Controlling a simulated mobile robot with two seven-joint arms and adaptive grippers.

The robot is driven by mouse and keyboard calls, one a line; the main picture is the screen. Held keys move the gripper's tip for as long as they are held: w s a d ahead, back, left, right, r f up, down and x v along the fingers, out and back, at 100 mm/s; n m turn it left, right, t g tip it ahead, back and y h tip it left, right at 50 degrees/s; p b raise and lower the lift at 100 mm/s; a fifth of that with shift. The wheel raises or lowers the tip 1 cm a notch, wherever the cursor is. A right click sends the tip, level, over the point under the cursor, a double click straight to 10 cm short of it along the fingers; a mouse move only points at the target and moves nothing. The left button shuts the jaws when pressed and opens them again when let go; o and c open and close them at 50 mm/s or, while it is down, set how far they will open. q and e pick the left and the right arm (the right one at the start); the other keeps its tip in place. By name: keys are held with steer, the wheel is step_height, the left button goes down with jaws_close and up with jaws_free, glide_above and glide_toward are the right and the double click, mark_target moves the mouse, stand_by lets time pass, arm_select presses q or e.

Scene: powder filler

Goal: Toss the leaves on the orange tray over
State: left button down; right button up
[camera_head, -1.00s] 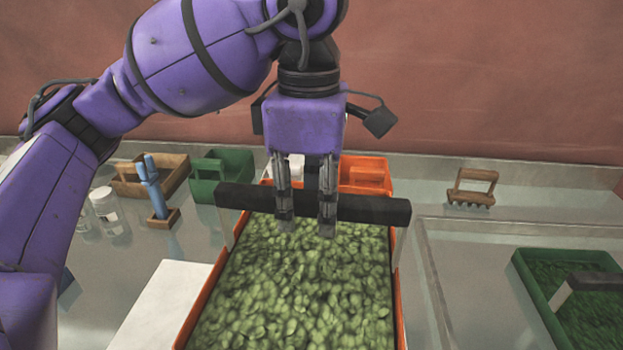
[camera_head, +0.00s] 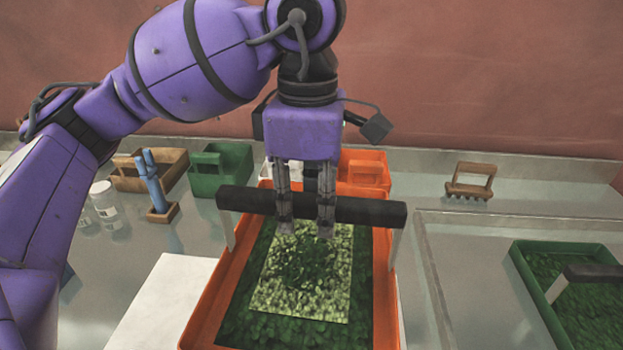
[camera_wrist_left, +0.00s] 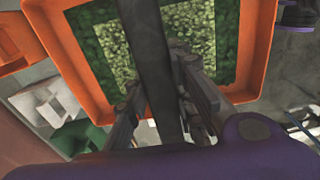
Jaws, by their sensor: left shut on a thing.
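The orange tray (camera_head: 222,283) stands on the metal counter with a black handle bar (camera_head: 366,209) across it on pale posts. The leaves (camera_head: 236,322) in it are dark green around a lighter green rectangle, which has a dark patch in its middle. My left gripper (camera_head: 305,228) points down over the far part of the tray, shut on the handle bar. In the left wrist view the bar (camera_wrist_left: 148,50) runs between the fingers, and the tray rim (camera_wrist_left: 85,85) lies below. My right gripper is not in view.
A green tray (camera_head: 541,301) of dark leaves with its own handle stands at the right. A wooden rake (camera_head: 471,183), a second orange container (camera_head: 364,167), a green carrier (camera_head: 222,169), a wooden box (camera_head: 150,172) and clear jars (camera_head: 104,202) stand behind. A white board (camera_head: 160,305) lies left.

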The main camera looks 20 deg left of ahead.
arm_select(q)
step_height(320, 180, up, 7)
steer(key=shift+s+d+f+p, duration=0.1)
steer(key=shift+f+p, duration=0.1)
steer(key=shift+p, duration=0.85)
steer(key=shift+r, duration=0.35)
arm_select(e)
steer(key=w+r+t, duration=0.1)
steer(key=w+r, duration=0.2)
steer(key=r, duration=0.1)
arm_select(q)
step_height(320, 180, down, 7)
steer(key=shift+f+b, duration=0.2)
steer(key=shift+b, duration=0.7)
steer(key=shift+r, duration=0.15)
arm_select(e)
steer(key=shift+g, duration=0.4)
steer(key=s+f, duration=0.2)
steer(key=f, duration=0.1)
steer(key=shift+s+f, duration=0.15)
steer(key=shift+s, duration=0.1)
